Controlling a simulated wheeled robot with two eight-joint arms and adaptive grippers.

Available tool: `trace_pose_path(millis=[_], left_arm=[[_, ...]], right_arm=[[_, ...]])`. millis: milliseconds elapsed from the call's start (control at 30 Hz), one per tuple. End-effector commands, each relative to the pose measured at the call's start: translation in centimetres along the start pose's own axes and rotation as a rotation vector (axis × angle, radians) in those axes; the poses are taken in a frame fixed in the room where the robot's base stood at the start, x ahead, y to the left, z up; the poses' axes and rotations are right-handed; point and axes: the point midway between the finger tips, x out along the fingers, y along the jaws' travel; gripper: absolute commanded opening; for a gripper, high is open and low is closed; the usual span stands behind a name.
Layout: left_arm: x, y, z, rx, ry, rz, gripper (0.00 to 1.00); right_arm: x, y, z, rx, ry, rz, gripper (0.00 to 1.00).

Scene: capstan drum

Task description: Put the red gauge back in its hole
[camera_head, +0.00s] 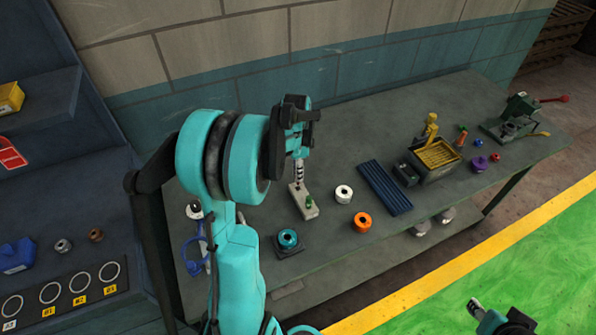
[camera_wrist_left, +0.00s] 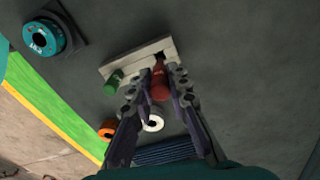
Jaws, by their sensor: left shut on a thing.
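The red gauge (camera_wrist_left: 160,82) is between the fingers of my left gripper (camera_wrist_left: 160,88), which is shut on it. Its far end is close to the dark hole (camera_wrist_left: 159,55) in a pale block (camera_wrist_left: 122,65); I cannot tell whether it enters the hole. A green gauge (camera_wrist_left: 113,82) stands in the same block, to the left. In the head view my left gripper (camera_head: 299,170) is over the back end of the block (camera_head: 297,196) and hides the red gauge. My right gripper (camera_head: 476,309) is at the lower right, away from the bench; its jaw state is unclear.
On the grey bench (camera_head: 345,130) are a teal ring on a dark base (camera_head: 288,239), a white ring (camera_head: 344,194), an orange ring (camera_head: 362,222) and a blue ribbed tray (camera_head: 385,187). A yellow-topped box (camera_head: 437,156) stands farther right. The bench behind the block is clear.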

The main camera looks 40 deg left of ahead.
Motion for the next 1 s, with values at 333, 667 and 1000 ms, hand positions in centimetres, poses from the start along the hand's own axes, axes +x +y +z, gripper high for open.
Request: trace_pose_path(millis=[333,667,1000], left_arm=[[0.5,0.0,0.0,0.0,0.0,0.0,0.0],[1.1,0.0,0.0,0.0,0.0,0.0,0.0],[1.2,0.0,0.0,0.0,0.0,0.0,0.0]], right_arm=[[0.3,0.0,0.2,0.0,0.0,0.0,0.41],[0.7,0.0,0.5,0.0,0.0,0.0,0.41],[0.8,0.0,0.6,0.0,0.0,0.0,0.41]])
